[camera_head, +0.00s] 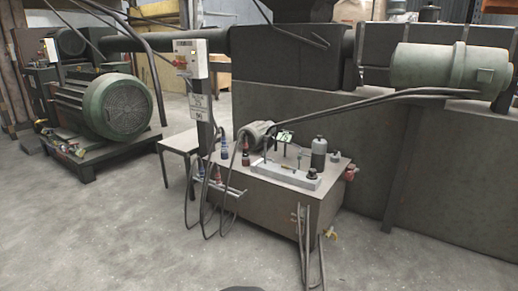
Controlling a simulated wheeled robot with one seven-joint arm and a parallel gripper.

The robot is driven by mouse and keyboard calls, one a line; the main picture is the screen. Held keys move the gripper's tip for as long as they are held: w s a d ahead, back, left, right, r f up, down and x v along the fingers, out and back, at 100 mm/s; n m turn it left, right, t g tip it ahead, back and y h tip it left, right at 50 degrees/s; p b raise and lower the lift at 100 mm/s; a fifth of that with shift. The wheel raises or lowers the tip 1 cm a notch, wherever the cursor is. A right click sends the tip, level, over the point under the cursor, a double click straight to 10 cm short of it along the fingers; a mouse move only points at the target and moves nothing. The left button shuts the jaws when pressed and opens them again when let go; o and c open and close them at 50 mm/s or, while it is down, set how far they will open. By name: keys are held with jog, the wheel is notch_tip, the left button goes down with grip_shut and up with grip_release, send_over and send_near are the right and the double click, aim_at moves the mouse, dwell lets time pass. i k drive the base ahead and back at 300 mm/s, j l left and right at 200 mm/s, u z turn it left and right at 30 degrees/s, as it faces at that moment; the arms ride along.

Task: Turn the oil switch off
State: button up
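I cannot tell for sure which part is the oil switch. A white control box (191,59) with small red parts sits on top of an upright grey post left of centre. A white label plate (198,105) is fixed to the post below it. The post stands beside a low metal oil tank unit (265,205) with hoses, a small motor (257,133) and a dark grey bottle-shaped cylinder (319,153) on top. The switch positions on the box are too small to read. My gripper is not in view.
A large green motor (115,107) stands on a dark base at the left. A big grey machine (330,110) with a green cylinder (450,67) fills the right. Hoses hang down the tank's front. The floor (110,230) at front left is clear.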

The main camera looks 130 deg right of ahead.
aim_at(176, 63)
jog(key=z, duration=4.3)
